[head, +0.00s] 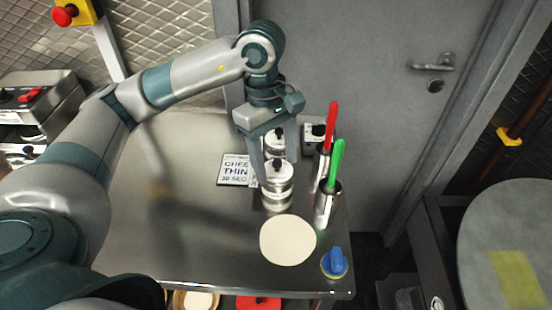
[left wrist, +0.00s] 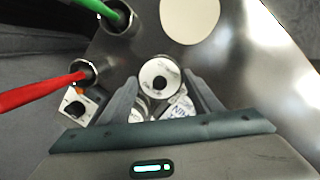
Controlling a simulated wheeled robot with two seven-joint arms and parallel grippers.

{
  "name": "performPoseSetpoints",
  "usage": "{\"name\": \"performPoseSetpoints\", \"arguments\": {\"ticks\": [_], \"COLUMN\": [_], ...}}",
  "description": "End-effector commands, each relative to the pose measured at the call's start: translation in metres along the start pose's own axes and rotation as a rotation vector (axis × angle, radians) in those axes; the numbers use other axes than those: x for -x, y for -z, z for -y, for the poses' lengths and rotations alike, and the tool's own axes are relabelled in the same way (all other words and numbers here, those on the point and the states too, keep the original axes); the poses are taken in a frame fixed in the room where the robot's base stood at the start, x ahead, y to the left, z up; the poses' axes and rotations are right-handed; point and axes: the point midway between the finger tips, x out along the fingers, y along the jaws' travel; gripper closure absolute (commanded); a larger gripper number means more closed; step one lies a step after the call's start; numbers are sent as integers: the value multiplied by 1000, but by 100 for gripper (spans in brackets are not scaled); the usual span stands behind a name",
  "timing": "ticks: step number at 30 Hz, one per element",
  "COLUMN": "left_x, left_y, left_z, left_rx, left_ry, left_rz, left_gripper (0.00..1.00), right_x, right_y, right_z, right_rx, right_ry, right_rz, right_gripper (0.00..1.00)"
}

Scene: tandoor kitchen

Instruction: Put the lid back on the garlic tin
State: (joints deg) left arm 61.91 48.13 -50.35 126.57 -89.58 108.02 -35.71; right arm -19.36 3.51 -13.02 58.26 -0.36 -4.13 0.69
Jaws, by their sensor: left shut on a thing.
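My left gripper (head: 277,168) points down over the metal table and is shut on a round pale lid (head: 278,171) with a black knob. In the left wrist view the lid (left wrist: 160,68) sits between the two fingertips (left wrist: 160,80). A shiny round tin (head: 277,200) stands directly under the lid in the head view. I cannot tell whether the lid touches the tin's rim or is just above it. Another tin with a pale top and black knob (head: 274,143) stands behind, partly hidden by the fingers. My right gripper is not in view.
Metal holders with a red handle (head: 332,122) and a green handle (head: 336,160) stand close on the right. A pale round disc (head: 287,241) lies in front, with a blue-topped item (head: 334,262) near the edge. A printed card (head: 234,171) is left; the table's left half is clear.

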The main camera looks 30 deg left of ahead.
Motion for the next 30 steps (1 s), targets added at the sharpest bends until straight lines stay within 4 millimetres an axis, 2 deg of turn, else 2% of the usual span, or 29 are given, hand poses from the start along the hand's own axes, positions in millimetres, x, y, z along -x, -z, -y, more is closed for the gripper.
{"name": "performPoseSetpoints", "arguments": {"ticks": [30], "left_x": [0], "left_y": [0], "left_z": [0], "left_rx": [0], "left_ry": [0], "left_rz": [0], "left_gripper": [63], "right_x": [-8], "right_y": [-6], "right_z": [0], "right_rx": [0], "right_ry": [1], "right_rz": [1], "right_gripper": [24]}}
